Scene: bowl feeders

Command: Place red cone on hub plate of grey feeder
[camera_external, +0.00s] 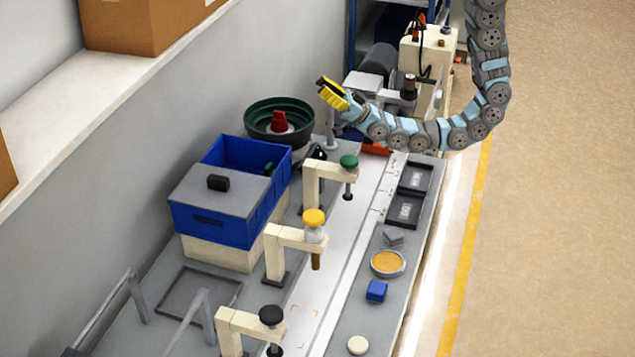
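A red cone-like piece (279,123) stands in the middle of a round bowl feeder with a dark green rim (262,105) and a greyish inside. I cannot tell whether a hub plate lies under it. My gripper (327,90), with yellow fingers, is raised to the right of and above this bowl, apart from the red piece. No object shows clearly in it, and its finger gap is too small to read. A dark grey rounded body (379,58) stands farther back; I cannot tell whether it is a feeder.
A blue bin (232,228) with a grey lid stands in front of the bowl. Cream posts with green (349,162), yellow (314,217) and black (271,315) knobs line the conveyor. Trays (404,210), an orange-filled dish (388,263) and a blue block (376,291) lie right.

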